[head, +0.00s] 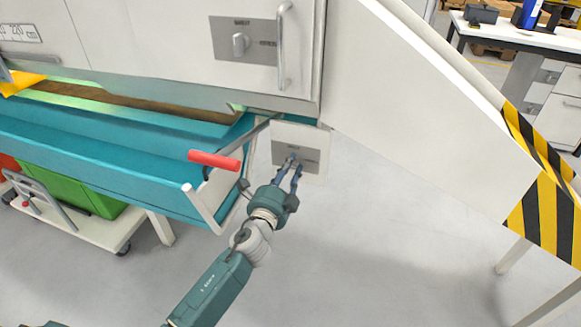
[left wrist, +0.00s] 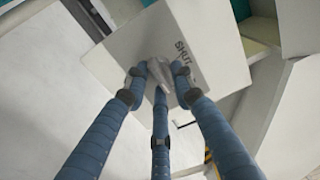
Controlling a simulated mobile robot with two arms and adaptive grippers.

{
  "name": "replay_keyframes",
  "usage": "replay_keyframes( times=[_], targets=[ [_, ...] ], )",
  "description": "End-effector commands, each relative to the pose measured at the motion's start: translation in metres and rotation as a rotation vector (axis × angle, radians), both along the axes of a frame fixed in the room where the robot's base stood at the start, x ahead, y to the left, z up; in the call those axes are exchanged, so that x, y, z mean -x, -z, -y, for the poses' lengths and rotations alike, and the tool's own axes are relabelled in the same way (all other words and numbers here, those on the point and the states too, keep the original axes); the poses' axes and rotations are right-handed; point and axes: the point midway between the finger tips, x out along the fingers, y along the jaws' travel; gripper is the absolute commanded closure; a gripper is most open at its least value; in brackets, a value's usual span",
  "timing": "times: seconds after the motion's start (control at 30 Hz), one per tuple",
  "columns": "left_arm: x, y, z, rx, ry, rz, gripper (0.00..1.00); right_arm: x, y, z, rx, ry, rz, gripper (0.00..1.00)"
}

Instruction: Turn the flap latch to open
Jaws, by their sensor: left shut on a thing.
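The flap latch (left wrist: 158,72) is a small grey lever on a panel lettered "SHUT" in the left wrist view. In the head view the latch plate (head: 312,167) is a grey rectangle on a small white box (head: 318,136) below the machine's lower right corner. My left gripper (head: 293,163) reaches up to this plate. In the left wrist view its blue fingers (left wrist: 160,80) are closed around the latch from both sides, with a third finger below. The fingers hide part of the latch, and I cannot read its exact angle. My right gripper is not in view.
A similar grey plate with a knob (head: 240,44) and an upright handle (head: 281,48) are on the white cabinet above. A red-gripped lever (head: 214,160) and a teal trough (head: 110,160) lie left of my gripper. A sloping white chute (head: 420,100) is at right; floor below is clear.

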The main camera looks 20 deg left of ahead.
Motion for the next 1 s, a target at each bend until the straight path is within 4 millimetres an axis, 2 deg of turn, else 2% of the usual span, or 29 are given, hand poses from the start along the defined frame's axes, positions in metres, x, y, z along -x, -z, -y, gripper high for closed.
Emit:
replay_keyframes(
  times=[0.03,0.43,0.47,0.5,0.87,1.0],
  targets=[
    [0.0027,0.0093,0.0040,-0.005,0.007,-0.015,1.00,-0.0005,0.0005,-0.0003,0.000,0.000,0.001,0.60],
    [0.0027,0.0098,0.0038,-0.010,0.006,-0.015,1.00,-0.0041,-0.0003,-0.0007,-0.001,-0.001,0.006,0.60],
    [0.0027,0.0098,0.0038,-0.010,0.006,-0.015,0.71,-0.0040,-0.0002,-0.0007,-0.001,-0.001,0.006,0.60],
    [0.0027,0.0097,0.0036,-0.010,0.006,-0.015,0.65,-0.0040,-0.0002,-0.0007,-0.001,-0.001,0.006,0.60],
    [0.0011,0.0038,0.0007,-0.009,0.001,-0.006,0.65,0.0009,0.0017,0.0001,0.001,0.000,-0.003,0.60],
    [0.0092,0.0046,0.0004,-0.009,0.001,-0.007,0.65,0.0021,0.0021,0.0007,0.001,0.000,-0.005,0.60]
  ],
)
